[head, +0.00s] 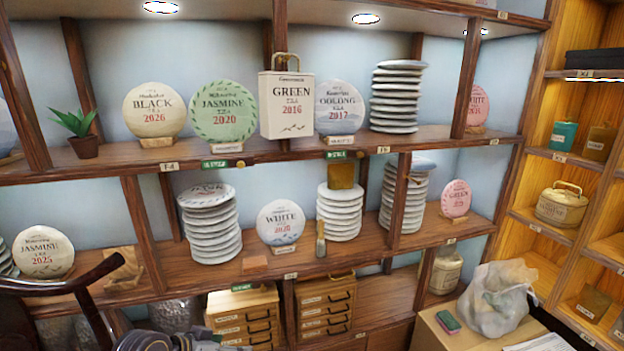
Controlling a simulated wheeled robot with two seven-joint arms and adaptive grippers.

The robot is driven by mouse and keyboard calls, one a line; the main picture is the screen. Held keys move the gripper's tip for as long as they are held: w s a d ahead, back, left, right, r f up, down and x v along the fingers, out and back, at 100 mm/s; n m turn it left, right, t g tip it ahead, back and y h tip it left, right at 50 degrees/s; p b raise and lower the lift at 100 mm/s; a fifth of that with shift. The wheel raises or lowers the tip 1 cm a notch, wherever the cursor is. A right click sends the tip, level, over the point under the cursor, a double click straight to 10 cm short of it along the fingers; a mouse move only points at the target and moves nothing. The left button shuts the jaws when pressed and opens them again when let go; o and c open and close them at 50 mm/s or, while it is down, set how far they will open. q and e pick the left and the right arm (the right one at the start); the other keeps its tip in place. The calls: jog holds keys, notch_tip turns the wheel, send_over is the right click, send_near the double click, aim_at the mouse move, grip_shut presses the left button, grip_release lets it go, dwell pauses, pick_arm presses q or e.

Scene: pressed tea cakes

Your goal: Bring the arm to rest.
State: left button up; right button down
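Part of my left arm and gripper (195,342) shows at the bottom edge, left of centre, as grey and dark mechanical parts. The frame cuts it off, and I cannot see whether its fingers are open or shut. It is in front of the lower shelf and the small drawer chest (243,315). My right gripper is not in view. Round tea cakes stand on the shelves, among them black tea (154,110), jasmine (222,111), oolong (341,107) and white tea (280,222). A square green tea package (286,105) stands between jasmine and oolong.
Stacks of wrapped cakes (210,222) fill parts of the wooden shelves. A dark curved rail, possibly a chair (60,287), is at lower left. A box (450,335) with a plastic bag (497,300) stands at lower right. A lit side shelf (565,165) is at right.

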pick_arm(q)
jog(key=s+a+f+n+g+y, duration=0.1)
jog(key=s+f+g+y, duration=0.15)
jog(key=s+f, duration=0.4)
jog(key=s+a+f+n+g+y, duration=0.1)
jog(key=s+f+y, duration=0.2)
jog(key=s, duration=0.7)
jog(key=s+f+g, duration=0.1)
jog(key=s+f, duration=0.2)
jog(key=f, duration=3.1)
jog(key=s+a+f, duration=0.2)
jog(key=s+f, duration=0.7)
jog(key=s, duration=0.2)
jog(key=s+a+f+g, duration=0.1)
jog(key=s+a+f, duration=0.1)
jog(key=s+f, duration=0.7)
jog(key=shift+s+a+f, duration=0.15)
jog(key=shift+s+f, duration=0.15)
jog(key=shift+s, duration=0.8)
